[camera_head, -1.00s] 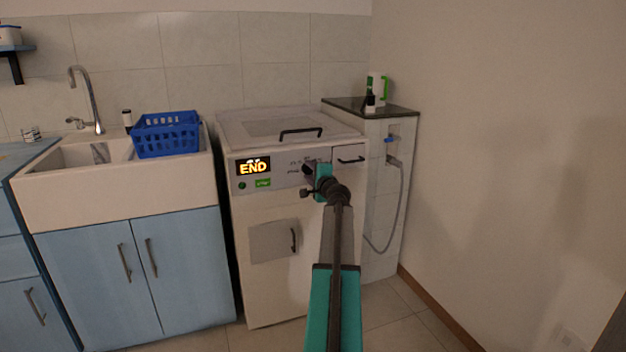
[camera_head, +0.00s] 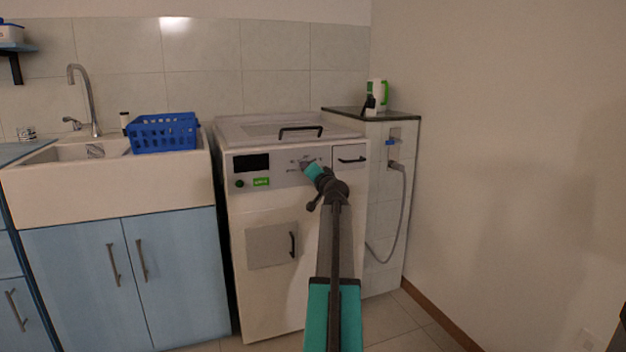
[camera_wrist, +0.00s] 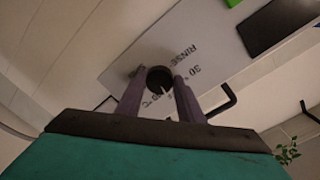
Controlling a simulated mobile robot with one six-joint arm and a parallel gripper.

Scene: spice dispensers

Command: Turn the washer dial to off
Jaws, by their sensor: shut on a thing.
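The white washer (camera_head: 290,215) stands in the middle of the head view, its dial on the front panel hidden behind my gripper (camera_head: 308,166). In the wrist view the round dark dial (camera_wrist: 159,79) sits between the two fingers of my gripper (camera_wrist: 158,85), which are shut on it. Markings such as "RINSE" and "30" show beside the dial. The washer's display (camera_head: 252,163) is dark and blank; it also shows in the wrist view (camera_wrist: 278,25).
A sink (camera_head: 90,170) with a blue basket (camera_head: 163,133) on its edge is to the left, above blue cabinets. The washer has a lid handle (camera_head: 300,130) and a front door handle (camera_head: 292,244).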

